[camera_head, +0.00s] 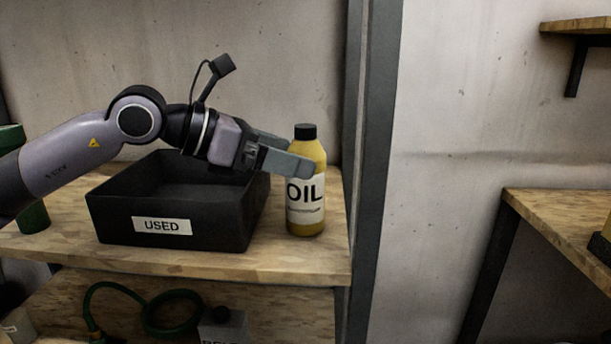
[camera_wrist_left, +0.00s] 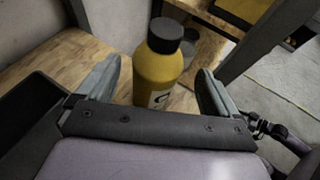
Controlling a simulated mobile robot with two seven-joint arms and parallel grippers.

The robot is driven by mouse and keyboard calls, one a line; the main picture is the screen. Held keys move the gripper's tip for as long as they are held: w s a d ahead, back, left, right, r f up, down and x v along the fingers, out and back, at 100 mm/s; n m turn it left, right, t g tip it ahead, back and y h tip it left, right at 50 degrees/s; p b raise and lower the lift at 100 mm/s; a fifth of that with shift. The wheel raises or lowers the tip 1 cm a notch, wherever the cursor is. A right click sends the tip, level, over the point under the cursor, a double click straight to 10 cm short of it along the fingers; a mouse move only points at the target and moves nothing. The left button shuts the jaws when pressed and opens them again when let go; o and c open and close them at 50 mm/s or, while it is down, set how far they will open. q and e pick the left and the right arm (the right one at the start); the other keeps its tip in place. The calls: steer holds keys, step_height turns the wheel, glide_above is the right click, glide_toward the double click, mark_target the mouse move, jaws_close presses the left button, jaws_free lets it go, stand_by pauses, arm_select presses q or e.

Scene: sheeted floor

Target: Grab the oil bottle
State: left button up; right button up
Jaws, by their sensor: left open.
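The oil bottle (camera_head: 306,215) is yellow with a black cap and a white OIL label. It stands upright on the wooden shelf, to the right of a black bin. My left gripper (camera_head: 300,158) reaches over the bin from the left, with its fingers at the height of the bottle's upper part. One finger passes in front of the bottle in the head view. In the left wrist view the bottle (camera_wrist_left: 157,70) stands between the two open fingers, with a gap visible on each side.
The black bin (camera_head: 165,239) labelled USED stands beside the bottle, under my left wrist. A dark upright post (camera_head: 370,150) rises at the shelf's right end. A green object (camera_head: 33,217) stands at the far left. A green hose (camera_head: 170,312) lies on the shelf below.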

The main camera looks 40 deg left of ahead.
mark_target(307, 156)
arm_select(q)
steer(key=shift+w+d+p, duration=0.25)
steer(key=shift+w+p, duration=0.1)
steer(key=shift+p, duration=0.25)
steer(key=p+x, duration=0.2)
steer(key=x, duration=0.1)
steer(key=shift+w, duration=0.2)
steer(key=shift+w+d+f+p, duration=0.3)
steer(key=shift+w+f, duration=0.05)
steer(key=shift+w, duration=0.2)
steer(key=c, duration=1.4)
steer(key=shift+o, duration=0.2)
steer(key=shift+r, duration=0.15)
